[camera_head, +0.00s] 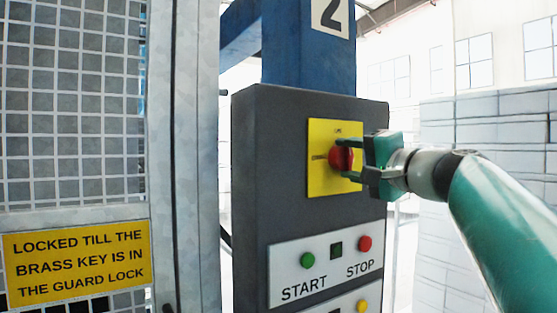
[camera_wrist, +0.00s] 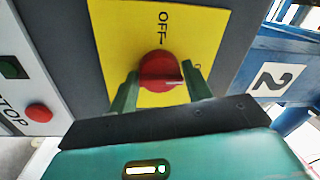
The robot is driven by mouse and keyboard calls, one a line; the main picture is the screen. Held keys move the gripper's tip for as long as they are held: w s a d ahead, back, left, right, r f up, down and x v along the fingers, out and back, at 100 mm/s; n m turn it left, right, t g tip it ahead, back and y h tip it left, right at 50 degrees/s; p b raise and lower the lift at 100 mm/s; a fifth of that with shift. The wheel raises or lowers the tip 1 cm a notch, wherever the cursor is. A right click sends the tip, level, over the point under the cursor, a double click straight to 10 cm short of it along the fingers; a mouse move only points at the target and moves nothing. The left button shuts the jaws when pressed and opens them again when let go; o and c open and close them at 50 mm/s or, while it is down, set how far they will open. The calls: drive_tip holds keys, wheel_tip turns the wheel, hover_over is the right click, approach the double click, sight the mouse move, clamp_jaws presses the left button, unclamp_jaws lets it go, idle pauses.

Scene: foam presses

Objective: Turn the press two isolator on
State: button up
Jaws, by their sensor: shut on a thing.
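The isolator is a red rotary knob (camera_head: 341,157) on a yellow plate (camera_head: 322,186) on the dark press cabinet (camera_head: 262,180), below a blue column marked 2. The knob also shows in the wrist view (camera_wrist: 160,72). My gripper (camera_head: 347,158) comes from the right, its two fingers on either side of the knob, shut on it. In the wrist view, OFF (camera_wrist: 162,27) reads sideways above the knob. A pale mark on the knob points right there, toward a label mostly hidden by a finger, not at OFF. The top label is too small to read in the head view.
Below the plate is a white panel (camera_head: 280,262) with a green START button (camera_head: 307,260) and a red STOP button (camera_head: 365,243). A mesh guard (camera_head: 75,110) with a yellow warning sign (camera_head: 76,262) stands left.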

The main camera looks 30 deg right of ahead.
drive_tip(key=shift+d+f+m, duration=0.1)
drive_tip(key=shift+f+m, duration=0.2)
drive_tip(key=shift+m, duration=0.3)
drive_tip(key=o, duration=0.9)
drive_tip(key=shift+r, duration=0.1)
drive_tip(key=shift+s, duration=0.1)
drive_tip(key=s, duration=0.9)
drive_tip(key=s+f, duration=0.1)
drive_tip(key=s, duration=0.3)
drive_tip(key=shift+s+d+f, duration=0.1)
drive_tip(key=shift+s, duration=0.15)
